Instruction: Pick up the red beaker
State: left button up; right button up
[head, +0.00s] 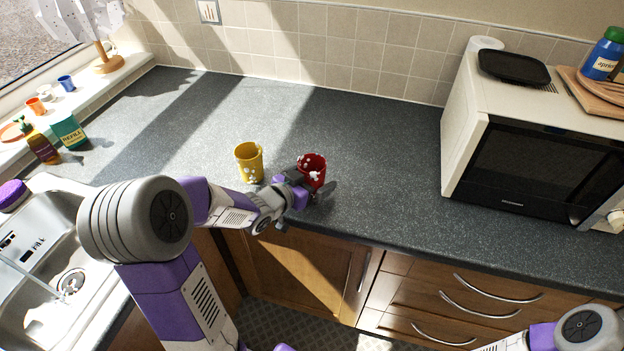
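The red beaker (316,163) stands upright on the dark grey worktop, near its front edge, with pale spots on its side. My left gripper (311,181) is right at the beaker, on its near side. Its dark fingers are spread apart, one at the beaker's left and one at its lower right. The gripper hides the beaker's lower part, and I cannot tell whether the fingers touch it. My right arm shows at the bottom right corner; its gripper is out of view.
A yellow beaker (249,161) stands close to the left of the red one. A white microwave (528,165) fills the right of the worktop. A sink (45,265) is at the left, with bottles (68,131) behind it. The worktop behind the beakers is clear.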

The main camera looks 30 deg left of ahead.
pick_arm(q)
jog(key=c, duration=1)
